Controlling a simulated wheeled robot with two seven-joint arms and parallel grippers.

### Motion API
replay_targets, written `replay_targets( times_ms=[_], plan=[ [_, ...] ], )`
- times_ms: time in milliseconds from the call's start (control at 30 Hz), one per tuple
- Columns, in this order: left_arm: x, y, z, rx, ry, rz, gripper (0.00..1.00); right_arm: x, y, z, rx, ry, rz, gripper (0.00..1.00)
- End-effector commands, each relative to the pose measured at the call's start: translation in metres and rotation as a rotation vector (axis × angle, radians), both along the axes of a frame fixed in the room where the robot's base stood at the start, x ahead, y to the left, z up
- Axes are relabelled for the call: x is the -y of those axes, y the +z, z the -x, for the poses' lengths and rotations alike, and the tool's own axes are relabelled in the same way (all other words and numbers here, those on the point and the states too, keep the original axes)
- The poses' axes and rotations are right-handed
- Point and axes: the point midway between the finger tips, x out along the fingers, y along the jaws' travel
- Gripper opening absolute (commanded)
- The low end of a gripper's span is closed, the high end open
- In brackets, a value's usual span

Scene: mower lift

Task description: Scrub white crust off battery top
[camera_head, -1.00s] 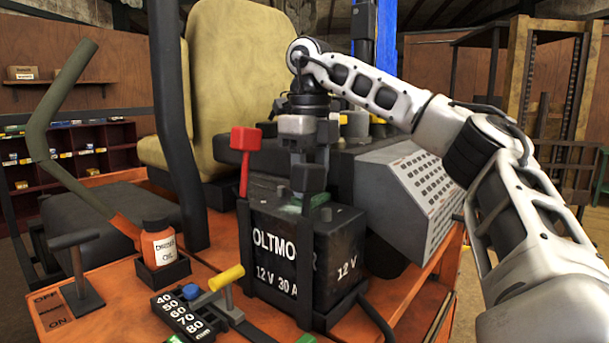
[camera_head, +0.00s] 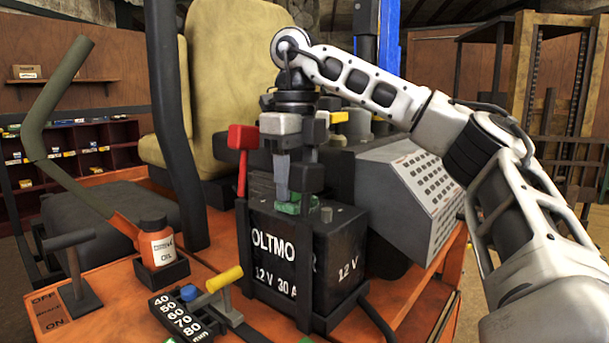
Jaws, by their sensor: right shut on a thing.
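The black battery (camera_head: 325,255), lettered "12 V 30 A", stands upright in a dark tray on the orange mower deck. My right gripper (camera_head: 292,190) points down over the battery top. It is shut on a small green tool (camera_head: 289,207), of which only the lower part shows at the top surface. I cannot tell whether it touches the surface. A small grey post (camera_head: 326,214) stands on the battery top to the right of the tool. The white crust cannot be made out; the gripper hides part of the top. My left gripper is not in view.
A red-knobbed lever (camera_head: 243,150) rises close to the battery's left. A yellow-handled lever (camera_head: 224,280) and an oil bottle (camera_head: 156,245) are left on the deck. A grey vented box (camera_head: 420,190) stands to the right. The tan seat (camera_head: 235,75) is behind.

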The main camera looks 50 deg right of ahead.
Motion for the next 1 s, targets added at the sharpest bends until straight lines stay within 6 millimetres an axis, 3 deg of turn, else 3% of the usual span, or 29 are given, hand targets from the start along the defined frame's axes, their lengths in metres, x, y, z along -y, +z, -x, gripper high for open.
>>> replay_targets(
  times_ms=[300, 533, 1000],
  plan=[
    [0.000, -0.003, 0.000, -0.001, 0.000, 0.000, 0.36, -0.024, -0.002, 0.003, -0.001, 0.002, 0.001, 0.29],
    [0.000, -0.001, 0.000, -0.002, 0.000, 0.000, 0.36, -0.026, -0.005, -0.001, -0.003, 0.000, 0.000, 0.29],
    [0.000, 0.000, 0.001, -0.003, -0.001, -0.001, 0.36, 0.010, -0.005, -0.004, -0.004, -0.005, 0.001, 0.29]
  ],
)
